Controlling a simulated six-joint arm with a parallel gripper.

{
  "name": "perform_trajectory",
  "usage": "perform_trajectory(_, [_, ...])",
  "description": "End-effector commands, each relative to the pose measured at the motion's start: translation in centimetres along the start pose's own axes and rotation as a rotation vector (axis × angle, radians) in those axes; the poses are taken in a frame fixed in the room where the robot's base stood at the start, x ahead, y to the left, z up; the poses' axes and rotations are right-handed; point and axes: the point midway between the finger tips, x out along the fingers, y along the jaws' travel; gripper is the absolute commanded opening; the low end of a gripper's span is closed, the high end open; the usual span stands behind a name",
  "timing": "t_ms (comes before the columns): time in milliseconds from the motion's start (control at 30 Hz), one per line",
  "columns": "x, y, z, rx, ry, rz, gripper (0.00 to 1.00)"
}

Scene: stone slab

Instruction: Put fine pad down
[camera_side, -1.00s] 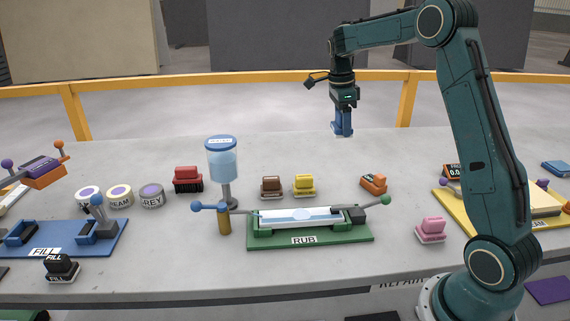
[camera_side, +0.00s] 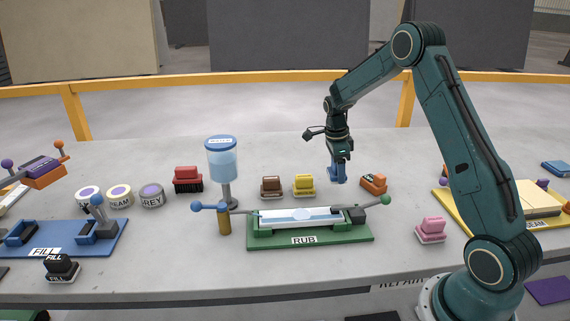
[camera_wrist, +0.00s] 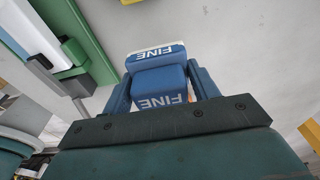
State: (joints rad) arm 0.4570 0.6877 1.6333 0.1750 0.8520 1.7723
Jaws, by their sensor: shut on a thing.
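My gripper (camera_side: 338,178) is shut on the blue fine pad (camera_side: 338,172) and points straight down, between the yellow pad and the orange pad in the side view. In the wrist view the fine pad (camera_wrist: 158,72) sits between the two fingers, with "FINE" lettered on its blue handle and on its base. A pale strip shows along the base's far edge. The pad is low over the grey slab (camera_side: 335,150); I cannot tell whether its underside touches the slab.
A yellow pad (camera_side: 304,185) and a brown pad (camera_side: 271,187) stand to the left, an orange pad (camera_side: 373,183) close right. The green RUB fixture (camera_side: 310,238) with its green-knobbed lever (camera_side: 385,200) lies in front. A dispenser (camera_side: 222,160) stands further left.

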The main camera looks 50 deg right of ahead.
Motion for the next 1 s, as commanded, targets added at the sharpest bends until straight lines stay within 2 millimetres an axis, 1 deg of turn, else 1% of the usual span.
perform_trajectory(267, [0.5,0.0,0.1,0.0,0.0,0.0,0.35])
perform_trajectory(633, [4.2,0.1,0.5,0.0,0.0,0.002,0.35])
perform_trajectory(1000, [4.5,0.0,0.5,0.0,-0.001,-0.001,0.35])
